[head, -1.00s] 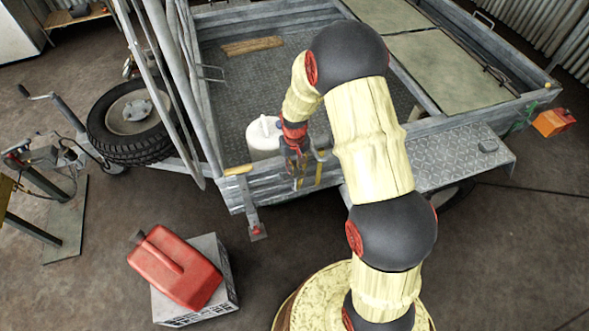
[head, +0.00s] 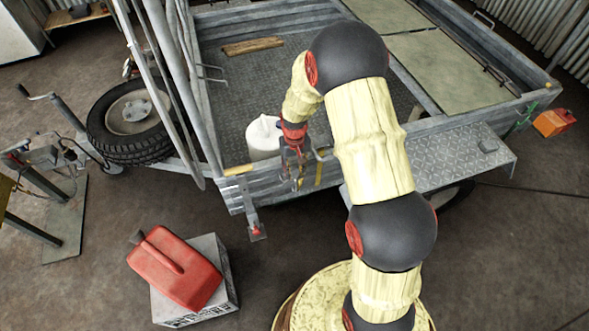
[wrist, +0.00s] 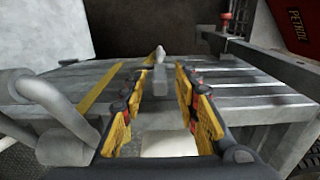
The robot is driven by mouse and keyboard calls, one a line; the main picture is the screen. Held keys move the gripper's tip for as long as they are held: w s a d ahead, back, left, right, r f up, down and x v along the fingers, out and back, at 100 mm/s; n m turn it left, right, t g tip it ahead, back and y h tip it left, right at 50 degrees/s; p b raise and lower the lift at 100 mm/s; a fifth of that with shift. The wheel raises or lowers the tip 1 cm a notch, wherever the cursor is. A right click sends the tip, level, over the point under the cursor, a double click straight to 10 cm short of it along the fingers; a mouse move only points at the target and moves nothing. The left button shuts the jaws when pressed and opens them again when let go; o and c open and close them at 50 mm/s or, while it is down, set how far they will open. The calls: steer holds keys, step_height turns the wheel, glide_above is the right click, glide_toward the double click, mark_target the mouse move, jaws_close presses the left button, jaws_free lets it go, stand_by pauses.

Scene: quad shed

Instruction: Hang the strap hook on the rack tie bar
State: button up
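My gripper (head: 295,176) points down at the near side wall of the trailer. In the wrist view its two yellow-padded fingers (wrist: 161,75) are apart. A narrow grey piece with a pale tip (wrist: 160,58) shows between and just beyond the fingertips; it may be the strap hook, with a gap on both sides. A yellow strap (head: 319,170) hangs over the side wall beside my gripper. A yellow strip (wrist: 98,93) also crosses the wall in the wrist view. The upright tube rack (head: 176,80) stands to the left; I cannot tell which tube is the tie bar.
A white jug (head: 263,140) stands inside the trailer beside my gripper. A red petrol can (head: 175,268) rests on a grey crate (head: 226,262) on the floor. A bent grey tube (wrist: 48,105) is close on the left in the wrist view. A spare wheel (head: 128,113) is left of the rack.

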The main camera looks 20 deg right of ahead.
steer(key=s+a+r+t+p, duration=0.1)
steer(key=s+r+p, duration=0.15)
steer(key=r, duration=1.05)
steer(key=s+a+r+t+p, duration=0.15)
steer(key=s+r, duration=0.25)
steer(key=r, duration=1)
steer(key=s+a+r+t, duration=0.1)
steer(key=s+r, duration=0.5)
steer(key=s, duration=0.3)
steer(key=s+a+r+n+t, duration=0.1)
steer(key=s+a+r+t, duration=0.1)
steer(key=s+r, duration=0.5)
steer(key=s, duration=0.3)
steer(key=shift+a, duration=0.2)
